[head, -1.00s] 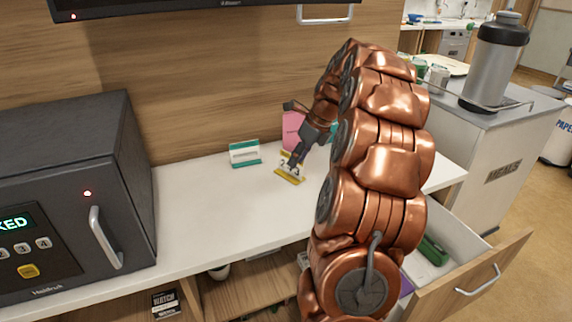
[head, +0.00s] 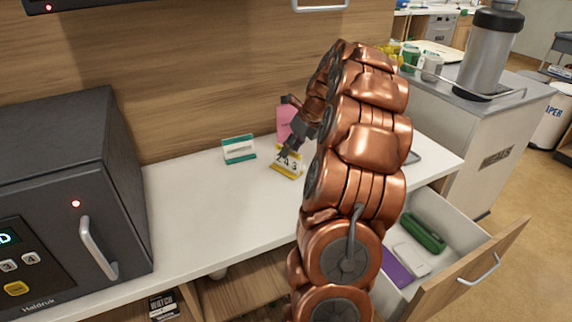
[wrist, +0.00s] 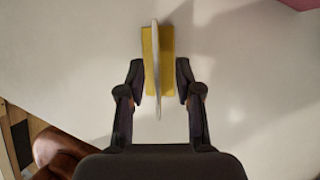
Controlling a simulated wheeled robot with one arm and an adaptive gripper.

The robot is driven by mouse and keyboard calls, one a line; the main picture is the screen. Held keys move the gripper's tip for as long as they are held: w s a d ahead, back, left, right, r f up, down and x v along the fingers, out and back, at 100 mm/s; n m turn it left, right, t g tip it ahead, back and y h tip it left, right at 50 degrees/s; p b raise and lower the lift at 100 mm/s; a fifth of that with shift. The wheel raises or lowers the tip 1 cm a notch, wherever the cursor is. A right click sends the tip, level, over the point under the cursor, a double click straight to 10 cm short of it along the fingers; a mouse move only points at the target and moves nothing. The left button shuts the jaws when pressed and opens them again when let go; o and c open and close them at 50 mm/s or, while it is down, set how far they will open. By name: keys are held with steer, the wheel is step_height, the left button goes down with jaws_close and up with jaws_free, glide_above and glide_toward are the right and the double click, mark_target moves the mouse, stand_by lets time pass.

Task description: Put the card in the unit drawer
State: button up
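A white card with dark digits stands in a yellow holder (head: 287,164) on the white counter. The wrist view shows the white card (wrist: 156,70) nearly edge-on above the yellow base (wrist: 167,60). My gripper (head: 286,154) is at the card, pointing down. In the wrist view my gripper (wrist: 160,85) is open, one finger on each side of the card, with visible gaps. In the head view the fingers cover part of the card's face. The unit drawer (head: 471,258) is pulled open below the counter's right end.
A teal-framed holder with a white card (head: 239,149) stands left of the yellow one. A pink object (head: 285,121) is behind my gripper. The drawer holds a green case (head: 424,232), a white item (head: 411,259) and a purple item (head: 393,268). A dark safe (head: 70,190) stands left.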

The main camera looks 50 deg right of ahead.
mark_target(281, 165)
steer(key=x, duration=0.4)
steer(key=shift+a, duration=0.15)
steer(key=shift+r, duration=0.1)
steer(key=shift+f+p, duration=0.25)
steer(key=shift+p, duration=0.25)
stand_by(0.7)
jaws_close()
